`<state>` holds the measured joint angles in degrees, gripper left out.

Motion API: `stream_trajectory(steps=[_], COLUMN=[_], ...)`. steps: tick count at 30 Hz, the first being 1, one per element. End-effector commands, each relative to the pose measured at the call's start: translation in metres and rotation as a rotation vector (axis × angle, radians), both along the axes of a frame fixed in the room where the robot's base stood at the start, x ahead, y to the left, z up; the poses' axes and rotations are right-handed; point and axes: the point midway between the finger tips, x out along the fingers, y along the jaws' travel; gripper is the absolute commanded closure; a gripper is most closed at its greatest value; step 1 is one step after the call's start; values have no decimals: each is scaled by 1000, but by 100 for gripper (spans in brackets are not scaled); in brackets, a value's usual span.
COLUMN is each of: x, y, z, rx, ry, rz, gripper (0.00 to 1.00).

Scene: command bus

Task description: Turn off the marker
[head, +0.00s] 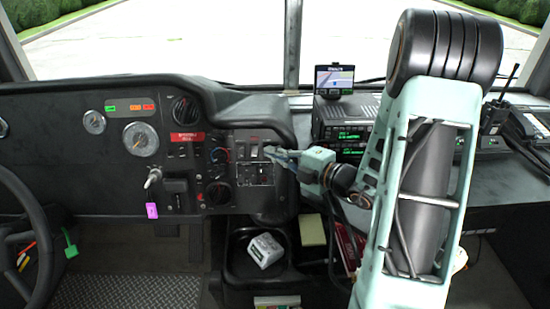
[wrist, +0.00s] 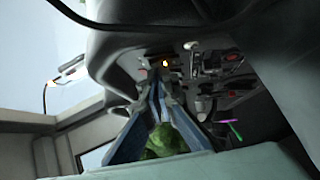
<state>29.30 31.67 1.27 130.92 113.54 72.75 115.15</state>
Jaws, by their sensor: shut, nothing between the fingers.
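The dash switch panel (head: 252,172) stands right of the gauges, with small rocker switches (head: 240,150) in its upper row. Labels are too small to read, so I cannot tell which switch is the marker. My gripper (head: 268,151) comes in from the right, its tips at the panel's upper right part. In the wrist view, the blue fingers of my gripper (wrist: 158,82) converge towards the panel, shut with nothing held. Whether the tips touch a switch cannot be told.
The steering wheel (head: 22,235) is at far left. A key with a purple tag (head: 152,210) hangs left of the panel. Radios (head: 345,135) and a small screen (head: 334,80) stand to the right. A bin with a white box (head: 265,250) sits below.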

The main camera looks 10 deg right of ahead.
Motion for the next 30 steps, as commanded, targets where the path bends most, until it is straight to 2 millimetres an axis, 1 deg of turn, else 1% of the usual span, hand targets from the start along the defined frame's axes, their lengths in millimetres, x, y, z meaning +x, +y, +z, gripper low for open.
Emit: stream_trajectory(steps=[8,17,19,25,30], x=[0,6,6,6,3], y=[0,-1,-2,-2,-3], z=[0,7,1,1,7], rx=[-1,11,12,11,11], ry=[1,54,60,58,58], rz=[0,0,-1,-1,0], gripper=[100,100,100,100,100])
